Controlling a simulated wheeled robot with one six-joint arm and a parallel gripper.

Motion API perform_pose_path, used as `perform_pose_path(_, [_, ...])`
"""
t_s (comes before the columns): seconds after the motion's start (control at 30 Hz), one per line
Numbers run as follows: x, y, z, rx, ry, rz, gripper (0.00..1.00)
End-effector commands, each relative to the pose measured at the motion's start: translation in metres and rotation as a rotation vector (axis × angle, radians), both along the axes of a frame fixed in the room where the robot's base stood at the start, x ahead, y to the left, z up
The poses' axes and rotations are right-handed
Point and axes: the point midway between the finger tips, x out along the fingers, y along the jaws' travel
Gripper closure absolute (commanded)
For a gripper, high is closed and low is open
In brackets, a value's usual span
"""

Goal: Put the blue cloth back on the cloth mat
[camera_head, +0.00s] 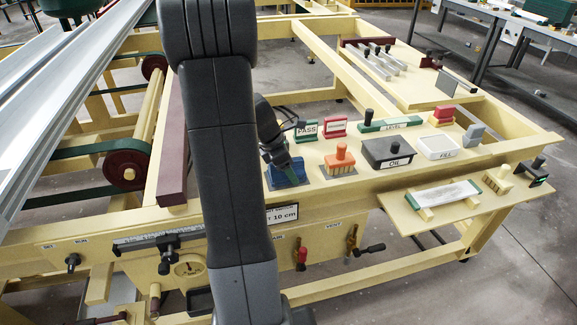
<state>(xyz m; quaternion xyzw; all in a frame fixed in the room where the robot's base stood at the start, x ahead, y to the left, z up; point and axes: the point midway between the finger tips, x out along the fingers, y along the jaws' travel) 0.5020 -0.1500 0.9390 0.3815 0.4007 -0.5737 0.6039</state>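The blue cloth (288,173) is a small folded block at the near left of the board's tool shelf, just right of my arm. A thin grey mat edge (306,185) shows beneath it. I cannot tell whether the cloth rests flat on this mat or is slightly above it. My gripper (280,158) points down at the top of the cloth, touching it or very close. My own arm hides part of the gripper and the left side of the cloth. The fingers are too small and covered to show whether they are shut.
An orange-handled brush (340,159) stands close right of the cloth. Beyond it are the black OIL box (388,154) and the white FILL tray (437,148). Green PASS (306,130) and red (335,127) stamps stand behind. A maroon beam (172,150) lies left of my arm.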

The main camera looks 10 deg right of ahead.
Motion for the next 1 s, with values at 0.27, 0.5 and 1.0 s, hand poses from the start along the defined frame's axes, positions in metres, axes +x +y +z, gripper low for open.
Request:
perform_pose_path(0.27, [-0.0001, -0.0001, 0.0001, 0.0, 0.0, 0.0, 0.6])
perform_pose_path(0.5, [-0.0001, 0.0, -0.0039, 0.0, 0.001, 0.001, 0.6])
perform_pose_path(1.0, [-0.0002, 0.0, -0.0056, 0.0, 0.001, 0.001, 0.06])
